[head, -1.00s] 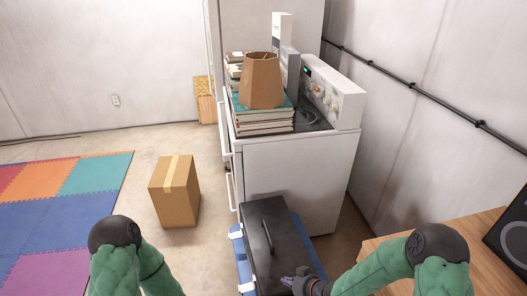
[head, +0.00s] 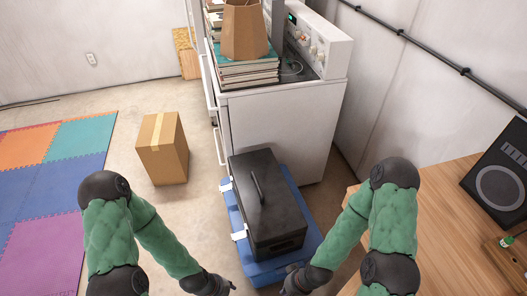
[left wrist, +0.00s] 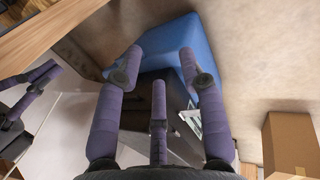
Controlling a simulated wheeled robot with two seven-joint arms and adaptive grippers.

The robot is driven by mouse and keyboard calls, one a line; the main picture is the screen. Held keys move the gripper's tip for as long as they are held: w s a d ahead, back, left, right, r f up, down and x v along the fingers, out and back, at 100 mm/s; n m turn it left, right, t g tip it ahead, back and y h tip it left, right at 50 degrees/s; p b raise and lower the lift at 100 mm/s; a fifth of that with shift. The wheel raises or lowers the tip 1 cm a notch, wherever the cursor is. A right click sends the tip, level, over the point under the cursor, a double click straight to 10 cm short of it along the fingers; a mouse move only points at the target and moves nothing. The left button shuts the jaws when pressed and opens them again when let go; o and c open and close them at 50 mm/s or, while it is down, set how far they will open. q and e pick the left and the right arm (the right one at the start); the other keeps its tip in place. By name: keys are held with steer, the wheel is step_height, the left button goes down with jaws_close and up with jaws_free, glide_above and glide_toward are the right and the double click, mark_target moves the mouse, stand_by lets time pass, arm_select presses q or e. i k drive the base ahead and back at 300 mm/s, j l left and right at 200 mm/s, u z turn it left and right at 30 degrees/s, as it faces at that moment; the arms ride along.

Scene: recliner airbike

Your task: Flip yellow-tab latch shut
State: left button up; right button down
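A black box or lid with a handle (head: 275,215) sits on a blue base (head: 312,238) on the floor. Two white latches (head: 225,185) (head: 239,236) stick out on its left side; I see no yellow tab. My left gripper (head: 230,285) is low, left of the box's near end. In the left wrist view its fingers (left wrist: 155,75) are spread and empty, with the blue base (left wrist: 172,42) beyond. A pale latch (left wrist: 191,120) shows beside the right finger. My right gripper (head: 291,270) is by the near right corner, partly cut off; its fingers (left wrist: 30,78) look spread in the wrist view.
A white appliance (head: 275,140) stands behind the box, with books (head: 245,75) on top. A cardboard box (head: 162,148) is on the floor to the left. A wooden table (head: 450,215) with a speaker (head: 498,180) is at the right.

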mark_target(228, 187)
steer(key=j+z, duration=0.1)
steer(key=z, duration=0.3)
steer(key=i+j+z, duration=0.1)
steer(key=z, duration=0.25)
steer(key=i+j+z, duration=0.15)
steer(key=j+z, duration=0.15)
steer(key=j, duration=0.85)
steer(key=j+z, duration=0.3)
steer(key=j, duration=0.9)
